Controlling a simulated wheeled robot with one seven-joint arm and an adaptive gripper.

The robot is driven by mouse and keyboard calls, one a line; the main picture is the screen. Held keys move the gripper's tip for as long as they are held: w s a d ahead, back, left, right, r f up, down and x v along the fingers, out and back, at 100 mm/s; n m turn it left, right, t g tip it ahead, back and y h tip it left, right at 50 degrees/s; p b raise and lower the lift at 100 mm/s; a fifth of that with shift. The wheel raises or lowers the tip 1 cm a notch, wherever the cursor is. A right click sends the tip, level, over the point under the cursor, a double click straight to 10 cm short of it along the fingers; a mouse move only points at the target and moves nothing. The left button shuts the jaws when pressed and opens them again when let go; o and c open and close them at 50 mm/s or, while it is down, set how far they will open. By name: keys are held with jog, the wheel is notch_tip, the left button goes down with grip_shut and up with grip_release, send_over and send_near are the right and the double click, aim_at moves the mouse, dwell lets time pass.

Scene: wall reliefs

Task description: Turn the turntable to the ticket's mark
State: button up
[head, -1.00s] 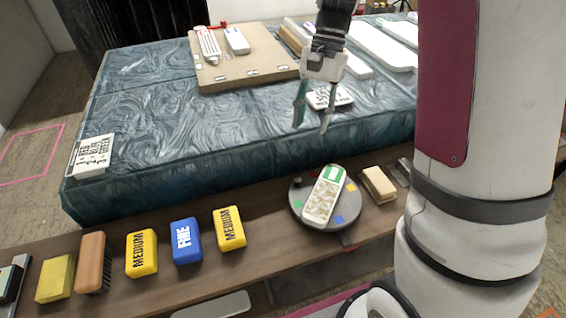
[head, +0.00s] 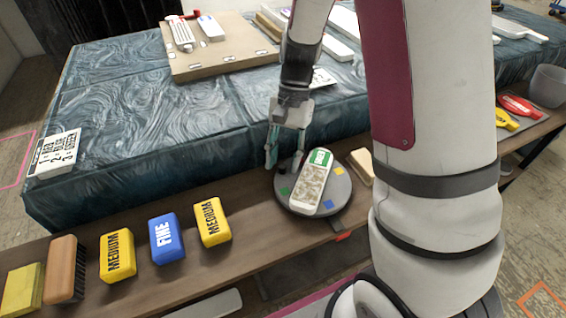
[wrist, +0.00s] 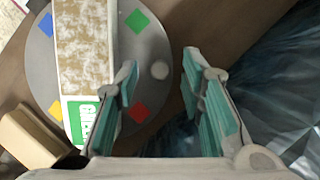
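The grey round turntable (head: 296,205) sits on the wooden bench, with coloured squares near its rim. The green square (head: 284,191) is at left, blue (head: 327,204) at front right, yellow (head: 338,170) at right; the red square (wrist: 138,113) shows in the wrist view. A white block with a speckled top and green label (head: 314,183) lies across it. A round grey peg (wrist: 160,70) stands near the rim. My gripper (head: 286,158) is open above the turntable's back left, the peg between its fingers in the wrist view; contact is unclear. The ticket (head: 57,152) lists RED, BLUE and a third line.
A red marker (head: 342,236) is on the bench edge before the turntable. Yellow and blue blocks (head: 167,239) and a brush (head: 65,268) stand to the left. A tan block (head: 361,165) is close at the right. The blue covered table lies behind.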

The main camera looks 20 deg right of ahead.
jog(key=shift+s+a+f, duration=0.1)
jog(key=shift+f, duration=0.25)
jog(key=shift+c, duration=0.2)
grip_shut()
jog(key=shift+s+a+n+p, duration=0.2)
jog(key=shift+s+n+p, duration=0.1)
jog(key=shift+n, duration=0.1)
dwell(0.4)
